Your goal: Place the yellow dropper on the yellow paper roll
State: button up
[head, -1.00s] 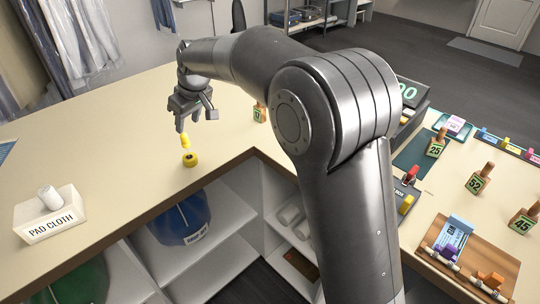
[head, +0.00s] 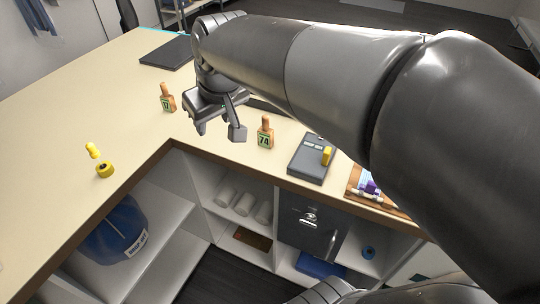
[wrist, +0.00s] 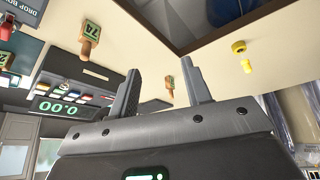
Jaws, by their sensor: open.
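The yellow paper roll (head: 105,169) is on the cream counter near the inner corner, at left in the head view. My gripper (head: 219,130) is open and empty, well to the right of both. Its two fingers (wrist: 160,68) are apart in the wrist view.
Wooden tag holders 17 (head: 167,98) and 74 (head: 265,133) stand near my gripper. A grey device (head: 311,158) lies farther right. Open shelves with a blue bag (head: 105,238) are below the counter. The counter around the roll is clear.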

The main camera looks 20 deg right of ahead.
jog(key=s+d+f+m, duration=0.2)
jog(key=s+d, duration=0.2)
jog(key=s, duration=0.2)
jog(key=s+d+f+m+h, duration=0.1)
jog(key=s+d+f+m, duration=0.1)
jog(key=s, duration=0.5)
jog(key=d+f, duration=0.1)
jog(key=d, duration=0.1)
jog(key=shift+d+f+t, duration=0.15)
jog(key=shift+d+t, duration=0.15)
jog(key=shift+t, duration=0.1)
